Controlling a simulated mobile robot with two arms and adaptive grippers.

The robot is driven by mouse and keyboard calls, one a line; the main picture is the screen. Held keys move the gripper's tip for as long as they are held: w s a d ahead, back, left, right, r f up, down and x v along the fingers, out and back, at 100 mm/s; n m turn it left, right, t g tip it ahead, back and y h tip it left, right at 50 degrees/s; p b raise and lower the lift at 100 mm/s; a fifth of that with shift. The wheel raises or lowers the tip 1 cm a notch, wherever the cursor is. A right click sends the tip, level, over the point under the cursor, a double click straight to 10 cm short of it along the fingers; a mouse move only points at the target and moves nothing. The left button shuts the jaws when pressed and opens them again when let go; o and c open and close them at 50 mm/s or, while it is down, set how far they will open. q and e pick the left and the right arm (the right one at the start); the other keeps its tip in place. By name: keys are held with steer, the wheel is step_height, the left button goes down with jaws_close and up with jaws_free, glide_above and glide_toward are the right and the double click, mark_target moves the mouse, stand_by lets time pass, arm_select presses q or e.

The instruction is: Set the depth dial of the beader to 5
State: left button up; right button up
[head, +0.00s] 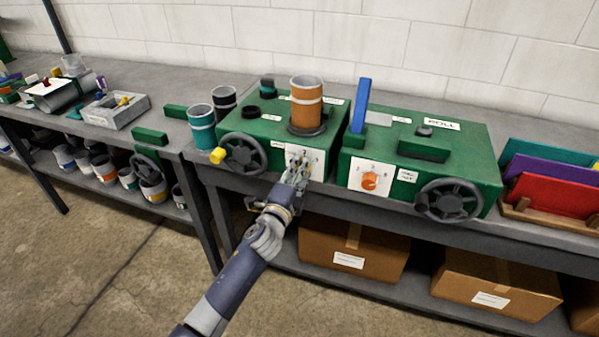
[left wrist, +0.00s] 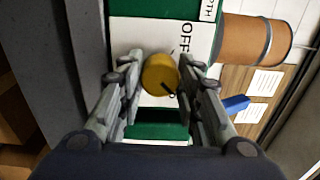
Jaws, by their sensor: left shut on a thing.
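The beader seems to be the left green machine (head: 262,112), with an orange duct piece (head: 306,98) standing on top. Its white dial plate (head: 318,160) is on the front face. My left gripper (head: 297,165) is at this plate and covers the dial in the head view. In the left wrist view, the yellow dial (left wrist: 158,76) with a black pointer mark sits between the fingers of my left gripper (left wrist: 160,63), which is shut on it. "OFF" and part of a label ending "PTH" show beside it. The pointer faces the picture's lower right; its number is hidden. My right gripper is out of view.
A second green machine (head: 470,150) with an orange dial (head: 370,181) and handwheel (head: 451,200) stands close on the right. The beader's handwheel (head: 243,153) with a yellow knob is left of my gripper. Cardboard boxes (head: 352,246) fill the shelf below.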

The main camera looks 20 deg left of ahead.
arm_select(q)
steer(key=shift+m, duration=1.4)
steer(key=o, duration=1.1)
steer(key=s, duration=1.2)
steer(key=shift+a+f, duration=0.1)
steer(key=shift+a, duration=0.2)
